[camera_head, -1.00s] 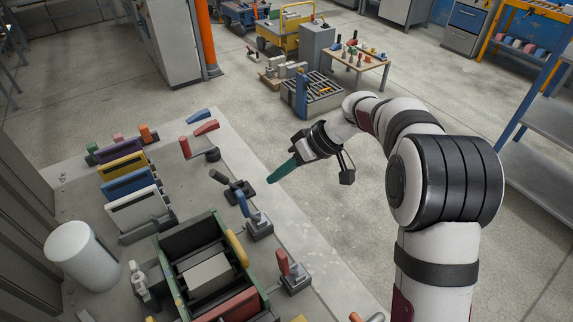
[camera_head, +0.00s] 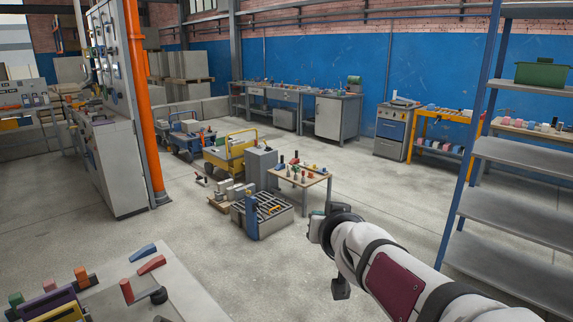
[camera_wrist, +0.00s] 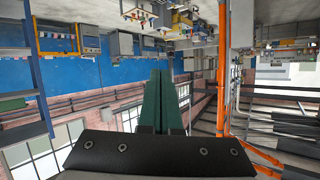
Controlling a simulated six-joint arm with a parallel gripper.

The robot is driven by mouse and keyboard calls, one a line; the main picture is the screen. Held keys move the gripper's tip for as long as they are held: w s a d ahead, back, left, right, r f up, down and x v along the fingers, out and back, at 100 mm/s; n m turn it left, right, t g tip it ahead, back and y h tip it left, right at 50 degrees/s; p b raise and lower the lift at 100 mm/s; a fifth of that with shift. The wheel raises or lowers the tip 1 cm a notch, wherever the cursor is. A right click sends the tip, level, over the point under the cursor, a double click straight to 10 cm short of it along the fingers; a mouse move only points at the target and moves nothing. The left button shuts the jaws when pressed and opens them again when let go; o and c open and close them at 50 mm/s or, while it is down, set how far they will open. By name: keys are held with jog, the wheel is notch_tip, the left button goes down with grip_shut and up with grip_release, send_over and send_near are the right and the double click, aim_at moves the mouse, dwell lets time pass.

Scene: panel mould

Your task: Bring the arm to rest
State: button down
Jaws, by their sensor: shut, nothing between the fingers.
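My gripper (camera_head: 330,208) is at the end of my raised arm in the lower right of the head view, over open floor. Its fingers are mostly hidden there by the wrist. In the wrist view its two green fingers (camera_wrist: 162,82) lie side by side, shut, with nothing between them. They point out into the room, clear of every surface, and the wrist picture is upside down.
A grey bench (camera_head: 185,290) with coloured handles and blocks is at the lower left. A small wooden table (camera_head: 300,178) and a grey rack (camera_head: 265,215) stand beyond my gripper. Metal shelves (camera_head: 510,205) stand at the right. Floor between is free.

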jog(key=s+d+f+m+g+h, duration=0.25)
jog(key=s+d+f, duration=0.2)
jog(key=s, duration=0.25)
jog(key=s+d+f+m+g+h, duration=0.2)
jog(key=s+d+f+g, duration=0.1)
jog(key=s+d, duration=0.3)
jog(key=s+a+f+g+y, duration=0.1)
jog(key=s+a+f+g, duration=0.1)
jog(key=s, duration=0.6)
jog(key=s+a+f+g+y, duration=0.2)
jog(key=s+a+f+g, duration=0.1)
jog(key=s, duration=0.5)
jog(key=s+a+f+g+y, duration=0.1)
jog(key=s+a+f+g, duration=0.2)
jog(key=s, duration=0.5)
jog(key=shift+s+a+f+m, duration=0.3)
jog(key=shift+a+f+m, duration=0.15)
jog(key=shift+a+f, duration=0.35)
